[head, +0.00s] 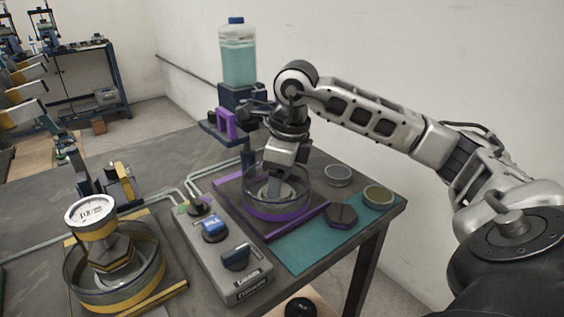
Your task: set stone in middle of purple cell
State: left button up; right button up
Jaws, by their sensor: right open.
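The purple cell (278,213) is a clear round dish with a purple base band, in the middle of the head view. My right gripper (278,177) is open and points down into the cell from above. A pale grey round piece (272,193) shows inside the cell below the gripper, partly hidden by it and the wall; it may be the stone. I cannot tell whether the fingers touch it or whether it is centred. My left gripper is not in view.
A dark hexagonal piece (341,216) and a round dish (378,196) are by the teal mat (300,250). Another round dish (338,175) lies behind. A grey control box (225,262) separates the purple cell from the yellow cell (150,272). A bottle (238,55) stands behind.

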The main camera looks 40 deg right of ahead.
pick_arm(q)
jog(key=p, duration=0.2)
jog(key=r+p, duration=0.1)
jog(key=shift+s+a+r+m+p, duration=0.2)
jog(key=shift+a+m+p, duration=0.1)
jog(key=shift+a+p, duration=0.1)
pick_arm(e)
notch_tip(320, 180, up, 16)
jog(key=s+d, duration=0.1)
jog(key=s, duration=0.1)
jog(key=shift+d, duration=0.15)
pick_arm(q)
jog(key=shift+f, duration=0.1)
pick_arm(e)
jog(key=shift+s+f, duration=0.1)
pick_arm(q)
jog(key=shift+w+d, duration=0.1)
